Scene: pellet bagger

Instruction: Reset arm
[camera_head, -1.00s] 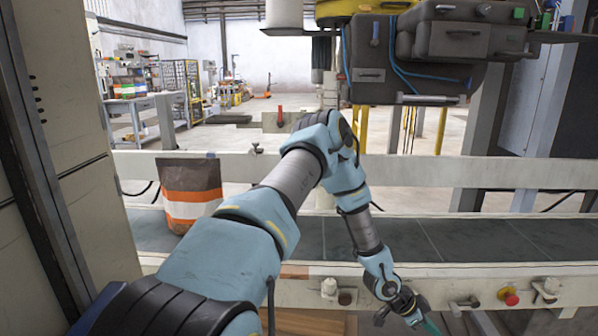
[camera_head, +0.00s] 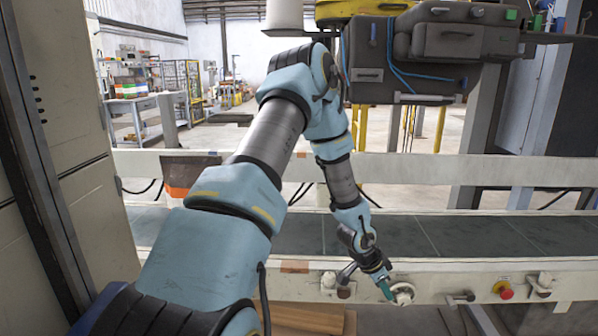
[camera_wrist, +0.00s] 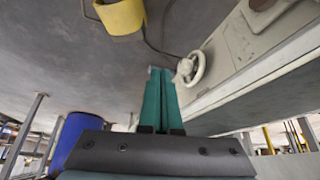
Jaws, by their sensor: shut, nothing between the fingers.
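My arm reaches up and forward in the head view, then bends down toward the front side of the conveyor. My gripper (camera_head: 387,289) is at the end of it, in front of the conveyor's cream side rail, close to a round handwheel (camera_head: 403,294). In the wrist view my gripper (camera_wrist: 161,75) shows two green fingers lying together, shut and empty. The handwheel (camera_wrist: 190,68) is just right of the fingertips there; I cannot tell whether they touch.
A red button (camera_head: 505,291) is on the front rail. The wrist view shows a yellow container (camera_wrist: 122,16) and a blue drum (camera_wrist: 78,140).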

